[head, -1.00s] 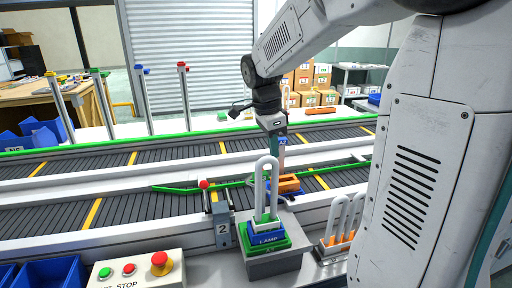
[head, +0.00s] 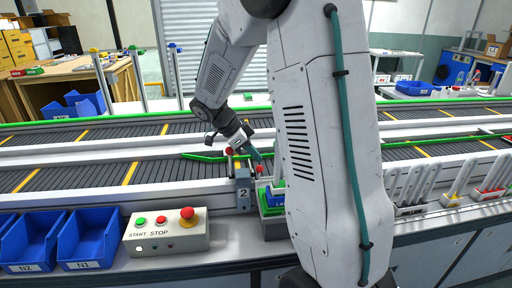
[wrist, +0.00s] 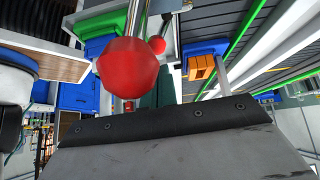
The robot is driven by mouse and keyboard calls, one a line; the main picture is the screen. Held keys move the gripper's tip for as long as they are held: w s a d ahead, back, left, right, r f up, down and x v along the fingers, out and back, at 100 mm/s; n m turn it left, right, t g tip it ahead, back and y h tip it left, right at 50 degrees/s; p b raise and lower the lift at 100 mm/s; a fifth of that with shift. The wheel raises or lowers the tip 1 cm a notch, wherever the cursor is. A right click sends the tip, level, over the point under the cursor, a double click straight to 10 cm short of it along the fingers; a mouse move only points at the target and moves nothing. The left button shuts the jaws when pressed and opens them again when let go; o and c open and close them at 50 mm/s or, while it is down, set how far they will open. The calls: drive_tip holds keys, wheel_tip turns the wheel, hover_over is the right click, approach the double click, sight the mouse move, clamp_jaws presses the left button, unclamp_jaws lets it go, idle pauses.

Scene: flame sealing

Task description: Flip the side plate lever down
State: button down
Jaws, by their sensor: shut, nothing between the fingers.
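Two red ball knobs show at station 2 in the head view: one at the left (head: 228,151) and one lower right (head: 259,169), beside the grey post (head: 243,188). I cannot tell which belongs to the side plate lever. In the wrist view a large red knob (wrist: 128,68) on a metal rod is close to the camera, with a smaller red knob (wrist: 158,45) beyond it. My gripper (head: 258,157) is shut and empty, pointing down close to the lower right knob; contact cannot be told. My arm hides part of the station.
The conveyor (head: 70,177) with a green guide rod (head: 205,156) runs behind. A START/STOP box (head: 165,231) and blue bins (head: 88,238) stand front left. Racks of white tubes (head: 405,190) stand to the right. An orange block (wrist: 201,67) shows in the wrist view.

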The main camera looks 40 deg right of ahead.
drive_tip(key=shift+w+a+f, duration=0.1)
drive_tip(key=shift+a+f, duration=0.05)
drive_tip(key=shift+f, duration=0.1)
drive_tip(key=shift+r, duration=0.1)
idle(0.3)
drive_tip(key=a+f+v, duration=0.1)
drive_tip(key=v, duration=1.2)
drive_tip(key=shift+w, duration=0.35)
